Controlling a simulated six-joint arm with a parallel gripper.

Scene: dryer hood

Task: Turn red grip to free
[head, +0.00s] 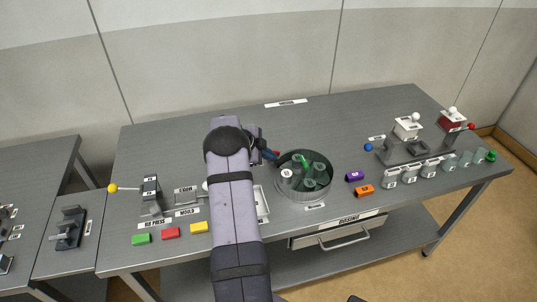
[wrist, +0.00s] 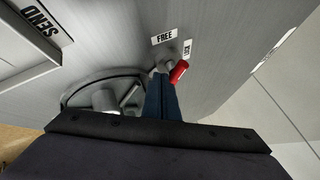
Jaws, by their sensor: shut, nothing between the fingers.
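The red grip (wrist: 179,71) sits on a short grey lever beside a round grey tub (head: 303,196). In the wrist view it points right from its pivot, nearer the LOCK label (wrist: 187,48) than the FREE label (wrist: 164,38). In the head view only a bit of red (head: 277,153) shows at my fingertips. My gripper (wrist: 160,76) is shut and empty, its blue fingers just left of the red grip. I cannot tell whether they touch the lever. My arm hides part of the table around it in the head view.
The tub holds several grey cups and a green part (head: 305,160). Purple (head: 354,176) and orange (head: 364,191) blocks lie to its right. A white SEND frame (wrist: 30,35) shows in the wrist view.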

